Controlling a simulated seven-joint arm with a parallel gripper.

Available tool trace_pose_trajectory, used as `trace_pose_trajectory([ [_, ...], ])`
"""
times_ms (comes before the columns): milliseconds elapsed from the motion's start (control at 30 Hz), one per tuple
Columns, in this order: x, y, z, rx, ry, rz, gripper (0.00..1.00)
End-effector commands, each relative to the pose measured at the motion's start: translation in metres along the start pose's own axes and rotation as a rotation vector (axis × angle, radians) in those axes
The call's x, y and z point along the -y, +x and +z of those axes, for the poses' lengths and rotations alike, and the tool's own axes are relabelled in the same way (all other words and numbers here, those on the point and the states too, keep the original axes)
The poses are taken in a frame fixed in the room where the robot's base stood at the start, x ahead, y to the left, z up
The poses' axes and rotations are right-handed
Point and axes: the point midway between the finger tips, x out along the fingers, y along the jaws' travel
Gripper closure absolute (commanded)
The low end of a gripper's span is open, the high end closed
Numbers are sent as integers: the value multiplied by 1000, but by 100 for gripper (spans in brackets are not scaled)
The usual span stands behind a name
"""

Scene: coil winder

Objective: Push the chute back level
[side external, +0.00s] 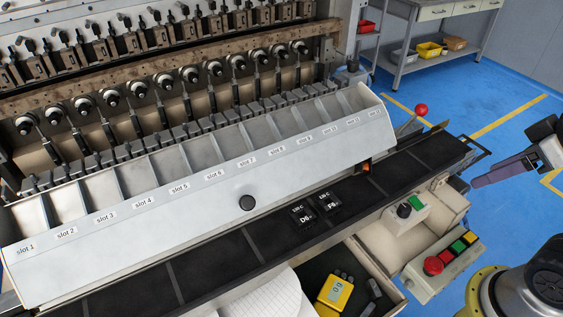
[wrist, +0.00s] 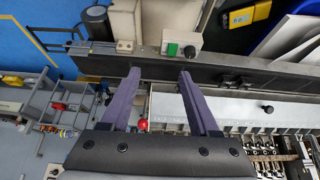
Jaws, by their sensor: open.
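The chute (side external: 215,195) is a long pale grey trough divided into labelled slots, running diagonally across the side external view. Its front face slopes down toward the dark belt and carries a round black knob (side external: 247,203). I cannot tell its exact tilt. In the wrist view the chute (wrist: 225,106) is at the right, with the knob (wrist: 267,109) on it. My gripper (side external: 478,183) is at the right edge of the side external view, beyond the chute's right end and apart from it. In the wrist view my gripper (wrist: 160,73) has its purple fingers spread, with nothing between them.
A red-ball lever (side external: 421,109) stands by the chute's right end. Two black labelled blocks (side external: 316,208) lie on the dark belt (side external: 220,258). A button box (side external: 440,266) and a yellow meter (side external: 335,292) are in front. Winding spindles line the back.

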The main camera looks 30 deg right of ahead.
Motion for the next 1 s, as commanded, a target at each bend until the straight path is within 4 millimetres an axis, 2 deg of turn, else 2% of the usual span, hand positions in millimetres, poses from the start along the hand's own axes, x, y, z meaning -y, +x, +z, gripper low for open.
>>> trace_pose_trajectory([
  [267, 0, -1, 6, 27, -54, 0, 38],
  [367, -2, -18, -5, 44, -153, 5, 38],
  [567, -7, -52, -57, 140, -359, 8, 38],
  [700, -11, -64, -103, 229, -485, -3, 38],
  [833, -14, -63, -145, 308, -574, -19, 38],
  [1000, -17, -44, -189, 383, -623, -36, 38],
])
